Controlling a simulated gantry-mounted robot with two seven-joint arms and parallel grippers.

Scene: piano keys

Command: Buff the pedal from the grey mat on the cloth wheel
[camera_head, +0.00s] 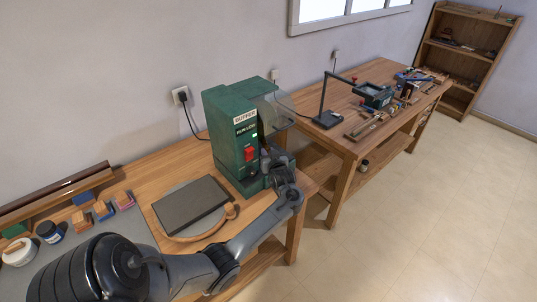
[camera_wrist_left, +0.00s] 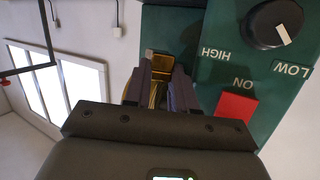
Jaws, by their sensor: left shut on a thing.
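My left arm reaches across the bench to the green buffing machine (camera_head: 232,128), labelled BUFFER. In the head view my left gripper (camera_head: 283,172) is at the machine's front right, low beside the red switch. In the left wrist view the gripper's fingers (camera_wrist_left: 161,88) are shut on a brass-coloured piece, the pedal (camera_wrist_left: 163,68). Much of the pedal is hidden between the fingers. I cannot make out the cloth wheel, or whether the pedal touches it. My right gripper is in neither view.
A clear shield (camera_head: 277,110) sticks out from the machine's upper right. Small blocks (camera_head: 103,210) and jars (camera_head: 49,232) stand at the bench's left. A second bench (camera_head: 345,135) stands beyond, holding a lamp and tools.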

